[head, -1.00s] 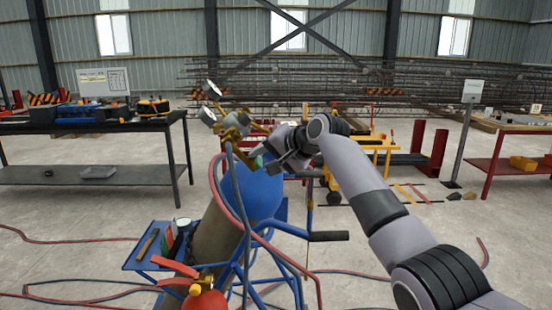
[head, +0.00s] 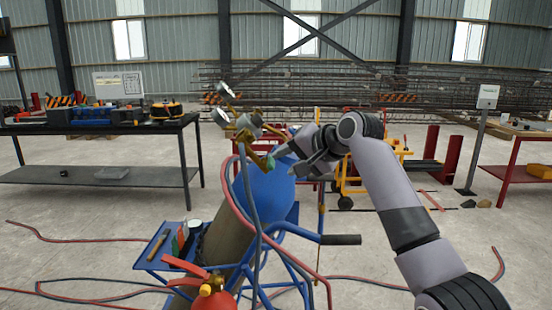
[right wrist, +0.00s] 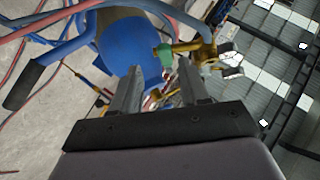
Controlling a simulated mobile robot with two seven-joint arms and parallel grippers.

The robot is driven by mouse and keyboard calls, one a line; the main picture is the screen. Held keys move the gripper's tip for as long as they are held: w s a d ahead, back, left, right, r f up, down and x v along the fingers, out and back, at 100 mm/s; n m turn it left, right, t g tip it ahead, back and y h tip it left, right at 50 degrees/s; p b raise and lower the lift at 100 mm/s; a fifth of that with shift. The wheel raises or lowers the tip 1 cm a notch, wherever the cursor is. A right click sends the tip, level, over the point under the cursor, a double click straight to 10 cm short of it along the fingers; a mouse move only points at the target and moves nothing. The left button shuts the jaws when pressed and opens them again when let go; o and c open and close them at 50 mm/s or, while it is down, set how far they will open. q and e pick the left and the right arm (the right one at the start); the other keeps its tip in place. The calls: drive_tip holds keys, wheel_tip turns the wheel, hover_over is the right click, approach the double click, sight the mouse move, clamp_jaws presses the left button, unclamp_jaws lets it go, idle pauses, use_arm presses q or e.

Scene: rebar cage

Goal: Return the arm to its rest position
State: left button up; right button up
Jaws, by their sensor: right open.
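My right gripper (head: 294,150) is raised beside the brass regulator (head: 248,133) on top of the gas cylinders, just to its right in the head view. In the right wrist view its two fingers (right wrist: 160,92) stand apart with nothing held between them. The regulator and its green knob (right wrist: 164,55) show beyond the fingertips, with the blue cylinder (right wrist: 128,45) behind. My right arm reaches in from the lower right of the head view. My left gripper is not in view.
The blue cylinder cart (head: 320,239) stands close in front, with red and blue hoses (head: 240,190) hanging from it. A red fire extinguisher (head: 214,299) is at the bottom. A dark workbench (head: 95,176) stands left, a red table (head: 520,175) right.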

drive_tip(key=s+d+f+n+g+h, duration=0.1)
drive_tip(key=s+d+f, duration=0.1)
drive_tip(key=s+f, duration=0.6)
drive_tip(key=s+d+f+n+g+h, duration=0.1)
drive_tip(key=s+d+f, duration=0.2)
drive_tip(key=f, duration=0.8)
drive_tip(key=s+d+f+n+g+h, duration=0.1)
drive_tip(key=s+d+f, duration=0.1)
drive_tip(key=s+f, duration=0.6)
drive_tip(key=s+d+f+n+g+h, duration=0.1)
drive_tip(key=s+d+f, duration=0.2)
drive_tip(key=s, duration=0.6)
drive_tip(key=s+d+f+n+g+h, duration=0.1)
drive_tip(key=s+d+f+n+h, duration=0.15)
drive_tip(key=s, duration=0.65)
drive_tip(key=s+d+f+n+g, duration=0.1)
drive_tip(key=s+d+f, duration=0.15)
drive_tip(key=s, duration=0.75)
drive_tip(key=w+a+f+t+y, duration=0.1)
drive_tip(key=w+a+f+t, duration=0.2)
drive_tip(key=w+f+t, duration=0.3)
wheel_tip(320, 180, down, 3)
drive_tip(key=shift+w+a+f+t+y, duration=0.2)
drive_tip(key=shift+w+t+y, duration=0.1)
drive_tip(key=shift+w+y, duration=0.05)
